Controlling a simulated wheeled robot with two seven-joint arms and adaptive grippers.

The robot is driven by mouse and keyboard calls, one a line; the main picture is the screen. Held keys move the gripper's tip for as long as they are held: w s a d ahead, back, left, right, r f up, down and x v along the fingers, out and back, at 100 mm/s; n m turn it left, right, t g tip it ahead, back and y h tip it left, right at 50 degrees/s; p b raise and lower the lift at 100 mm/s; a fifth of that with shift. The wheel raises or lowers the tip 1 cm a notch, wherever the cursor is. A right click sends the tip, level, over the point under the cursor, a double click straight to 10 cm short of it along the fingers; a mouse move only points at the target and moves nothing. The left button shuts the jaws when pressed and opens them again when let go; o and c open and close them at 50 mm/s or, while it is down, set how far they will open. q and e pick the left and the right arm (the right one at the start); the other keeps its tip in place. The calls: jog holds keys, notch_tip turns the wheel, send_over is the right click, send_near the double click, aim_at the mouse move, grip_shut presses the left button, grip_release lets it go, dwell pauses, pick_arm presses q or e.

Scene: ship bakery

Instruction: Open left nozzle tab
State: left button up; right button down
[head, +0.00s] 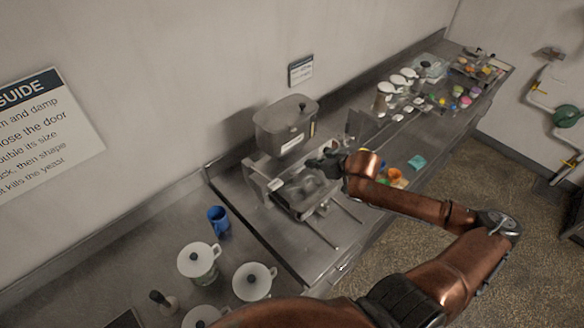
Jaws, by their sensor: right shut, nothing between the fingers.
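A grey metal dispensing machine with a lidded hopper (285,125) stands on the steel counter near the middle of the head view. Its lower part (262,183) holds a shallow tray-like section, and thin rods stick out to the front right. I cannot make out the left nozzle tab; it is too small or hidden near my gripper. My right gripper (326,164) is at the machine's right front, just below the hopper. It is dark, shut and empty. I cannot tell whether it touches the machine. My left gripper is not in view.
A blue cup (217,220) and white-lidded pots (198,260) stand on the near-left counter. Several white-topped containers (389,88) and small colourful items crowd the far counter. A teal item (417,162) lies near the front edge.

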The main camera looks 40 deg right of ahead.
jog(key=s, duration=0.2)
jog(key=p, duration=0.2)
send_over(294, 175)
notch_tip(294, 175, down, 6)
jog(key=shift+w+d, duration=0.1)
jog(key=shift+s+d+f, duration=0.1)
jog(key=shift+s+f, duration=0.7)
jog(key=shift+f, duration=0.2)
jog(key=shift+s+f, duration=0.25)
jog(key=shift+f, duration=0.55)
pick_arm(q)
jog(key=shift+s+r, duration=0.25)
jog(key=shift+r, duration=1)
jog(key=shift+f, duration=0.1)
